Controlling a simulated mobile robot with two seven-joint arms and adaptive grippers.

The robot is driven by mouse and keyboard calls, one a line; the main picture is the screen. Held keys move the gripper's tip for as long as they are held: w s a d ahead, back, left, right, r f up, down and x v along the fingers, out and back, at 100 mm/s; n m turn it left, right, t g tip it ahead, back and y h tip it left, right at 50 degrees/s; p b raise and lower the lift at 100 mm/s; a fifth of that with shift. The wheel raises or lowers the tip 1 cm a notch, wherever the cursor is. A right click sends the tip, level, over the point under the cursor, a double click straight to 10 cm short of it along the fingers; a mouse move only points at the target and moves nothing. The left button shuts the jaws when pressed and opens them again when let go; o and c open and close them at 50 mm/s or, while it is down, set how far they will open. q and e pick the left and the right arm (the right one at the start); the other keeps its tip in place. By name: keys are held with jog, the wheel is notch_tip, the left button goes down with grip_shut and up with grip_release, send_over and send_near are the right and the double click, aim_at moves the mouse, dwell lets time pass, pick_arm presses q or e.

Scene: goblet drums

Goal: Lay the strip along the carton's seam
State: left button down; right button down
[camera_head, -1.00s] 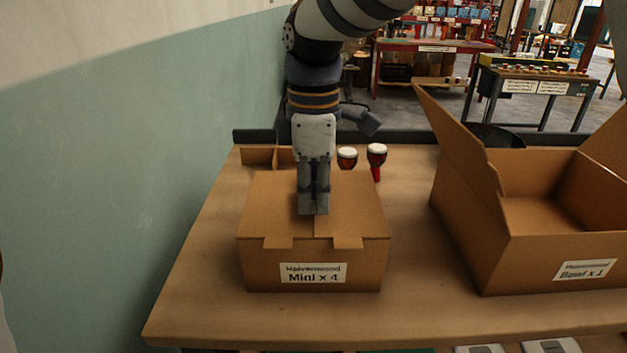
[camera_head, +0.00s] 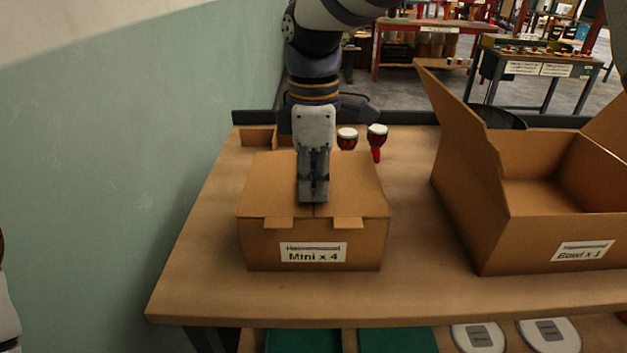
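The closed carton labelled "Mini x 4" (camera_head: 260,195) stands on the workbench at left of centre. Its top flaps meet at a seam that runs from the front edge back under my gripper, and two tabs hang over the front edge. My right gripper (camera_head: 313,198) points down onto the carton top at the seam, near the front edge. Its fingers are together, and it hides the seam behind it. I cannot see a strip on the carton or between the fingers.
An open carton labelled "Bowl x 1" (camera_head: 530,245) stands at right with raised flaps. Two small goblet drums (camera_head: 376,140) stand behind the closed carton. A cardboard divider (camera_head: 258,137) is at the back left. The bench (camera_head: 410,240) is clear between the cartons. A green wall is at left.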

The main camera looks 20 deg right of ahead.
jog(key=shift+f, duration=0.3)
jog(key=c, duration=1.7)
grip_release()
